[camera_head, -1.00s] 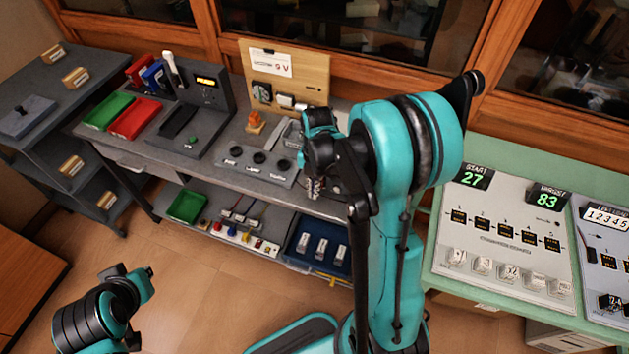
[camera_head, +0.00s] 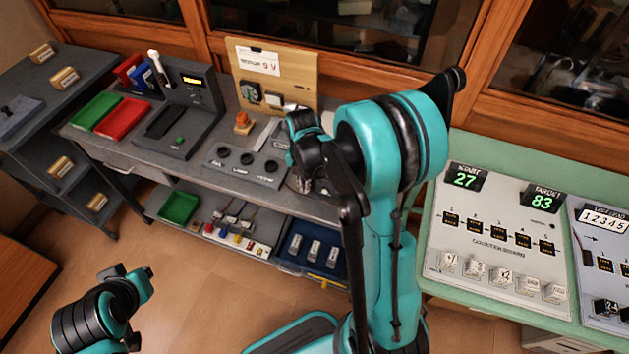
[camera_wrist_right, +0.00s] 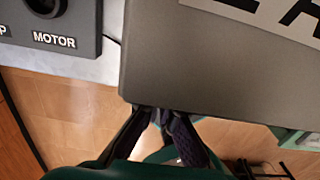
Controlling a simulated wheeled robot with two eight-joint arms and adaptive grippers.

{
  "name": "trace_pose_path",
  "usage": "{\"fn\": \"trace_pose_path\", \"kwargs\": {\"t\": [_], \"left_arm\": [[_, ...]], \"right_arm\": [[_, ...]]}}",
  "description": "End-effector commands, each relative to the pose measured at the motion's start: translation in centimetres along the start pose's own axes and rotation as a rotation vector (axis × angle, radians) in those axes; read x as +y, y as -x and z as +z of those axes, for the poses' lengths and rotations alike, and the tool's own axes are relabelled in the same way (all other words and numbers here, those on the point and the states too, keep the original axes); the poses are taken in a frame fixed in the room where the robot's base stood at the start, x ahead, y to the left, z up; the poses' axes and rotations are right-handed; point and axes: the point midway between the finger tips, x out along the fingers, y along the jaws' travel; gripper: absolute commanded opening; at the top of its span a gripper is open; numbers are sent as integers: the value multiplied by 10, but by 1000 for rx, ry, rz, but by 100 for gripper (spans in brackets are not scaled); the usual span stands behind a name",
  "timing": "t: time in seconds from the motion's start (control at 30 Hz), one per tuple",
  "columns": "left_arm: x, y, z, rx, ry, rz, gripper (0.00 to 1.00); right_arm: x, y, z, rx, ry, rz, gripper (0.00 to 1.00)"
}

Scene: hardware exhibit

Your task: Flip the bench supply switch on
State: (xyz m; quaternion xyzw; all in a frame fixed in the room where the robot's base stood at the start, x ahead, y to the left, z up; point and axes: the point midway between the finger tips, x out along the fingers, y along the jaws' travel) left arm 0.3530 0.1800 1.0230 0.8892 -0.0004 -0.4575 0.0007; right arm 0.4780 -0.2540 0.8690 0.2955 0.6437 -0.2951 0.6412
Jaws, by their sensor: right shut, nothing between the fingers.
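My right gripper (camera_head: 304,186) hangs over the front right of the grey bench, beside the three-knob panel (camera_head: 243,166). In the right wrist view, its dark fingertips (camera_wrist_right: 163,114) are together and empty, at the lower edge of a large grey box (camera_wrist_right: 215,65) with big black letters on a pale label. I cannot tell whether they touch it. I cannot make out the bench supply switch; my right arm hides part of the bench. My left arm's end (camera_head: 140,284) is low at the left, and its fingers are unclear.
A wooden board (camera_head: 300,65) stands at the bench's back, with an orange-topped part (camera_head: 242,122) before it. Green (camera_head: 95,113) and red (camera_head: 122,119) trays lie left. The wrist view shows the panel's MOTOR label (camera_wrist_right: 54,41). A counter board (camera_head: 490,240) lies right. Open floor is in front.

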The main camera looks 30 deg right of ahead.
Motion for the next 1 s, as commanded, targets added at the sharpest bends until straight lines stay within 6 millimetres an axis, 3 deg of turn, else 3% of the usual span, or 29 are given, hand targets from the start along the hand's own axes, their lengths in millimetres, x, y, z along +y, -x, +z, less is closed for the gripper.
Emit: {"fn": "trace_pose_path", "kwargs": {"t": [0.2, 1.0], "left_arm": [[0, -7, 5, 0, 0, 0, 0], [0, 5, -3, 0, 0, 0, 0]], "right_arm": [[3, -5, -4, -149, -5, -1, 0], [3, 14, -2, -146, -5, -1, 0]]}}
